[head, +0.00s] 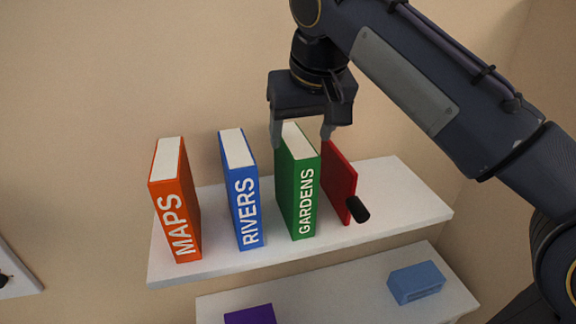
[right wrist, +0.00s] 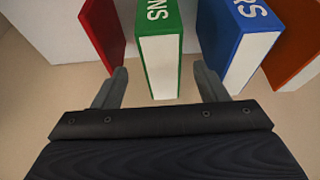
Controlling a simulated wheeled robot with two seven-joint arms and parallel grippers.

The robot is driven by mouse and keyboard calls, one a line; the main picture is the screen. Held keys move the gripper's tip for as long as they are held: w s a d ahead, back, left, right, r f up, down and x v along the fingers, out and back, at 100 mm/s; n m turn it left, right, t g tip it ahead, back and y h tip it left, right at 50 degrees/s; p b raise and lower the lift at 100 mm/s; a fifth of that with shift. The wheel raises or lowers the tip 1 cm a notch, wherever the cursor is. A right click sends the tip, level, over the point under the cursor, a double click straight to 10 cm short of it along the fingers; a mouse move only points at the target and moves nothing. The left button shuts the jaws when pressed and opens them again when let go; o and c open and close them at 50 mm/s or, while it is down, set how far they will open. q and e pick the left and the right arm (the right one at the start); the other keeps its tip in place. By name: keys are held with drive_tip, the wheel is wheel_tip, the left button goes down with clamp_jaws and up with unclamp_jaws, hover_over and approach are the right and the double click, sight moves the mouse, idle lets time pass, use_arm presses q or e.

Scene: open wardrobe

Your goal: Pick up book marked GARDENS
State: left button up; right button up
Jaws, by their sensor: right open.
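The green book marked GARDENS (head: 299,190) stands upright on the upper white shelf, between the blue book and a red upright piece. My right gripper (head: 303,137) is open above it, fingers pointing down, one finger on each side of the book's top. In the right wrist view the green book (right wrist: 159,50) lies between the two spread fingers of the right gripper (right wrist: 160,88). I cannot tell whether either finger touches it. My left gripper is not in view.
The blue RIVERS book (head: 240,190) and orange MAPS book (head: 174,205) stand to the left. The red piece (head: 339,184) with a black knob (head: 357,209) stands close on the right. A lower shelf (head: 340,291) holds a blue block (head: 416,282) and a purple item (head: 249,315).

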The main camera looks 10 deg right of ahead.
drive_tip(key=shift+w, duration=0.4)
drive_tip(key=shift+w+f, duration=0.25)
drive_tip(key=shift+f, duration=0.05)
drive_tip(key=shift+x, duration=3.5)
drive_tip(key=shift+s+a+f, duration=0.1)
drive_tip(key=shift+a+f, duration=0.05)
drive_tip(key=shift+c, duration=0.3)
clamp_jaws()
